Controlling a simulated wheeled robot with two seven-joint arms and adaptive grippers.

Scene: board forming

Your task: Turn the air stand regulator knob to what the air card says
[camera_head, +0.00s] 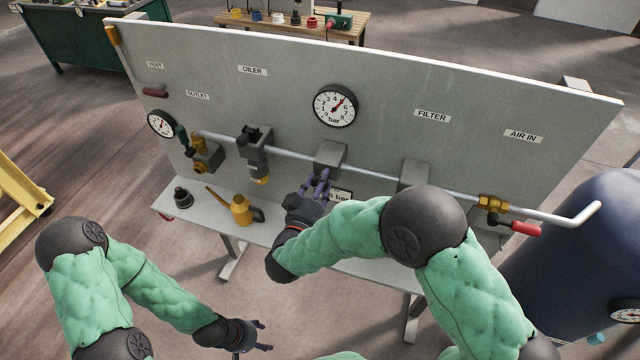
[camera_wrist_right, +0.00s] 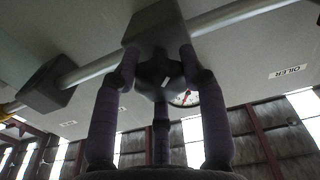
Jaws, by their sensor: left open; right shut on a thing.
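The regulator (camera_head: 329,154) is a grey block on the pipe of the grey panel, under a round bar gauge (camera_head: 335,105) whose red needle points up and right. Its exact reading is hard to tell. My right gripper (camera_head: 319,184) reaches up from below and is shut on the dark regulator knob (camera_wrist_right: 158,76). In the right wrist view its purple fingers stand around the knob, which bears a small white mark. The air card (camera_head: 343,195) is mostly hidden behind my right gripper; only "bar" shows. My left gripper (camera_head: 262,337) is open and empty, low in front of the bench.
An oil can (camera_head: 241,209) and a dark cup-like part (camera_head: 183,197) stand on the bench shelf to the left. The oiler (camera_head: 254,150), filter (camera_head: 414,175) and red-handled inlet valve (camera_head: 492,203) sit along the pipe. A blue tank (camera_head: 570,260) stands at right.

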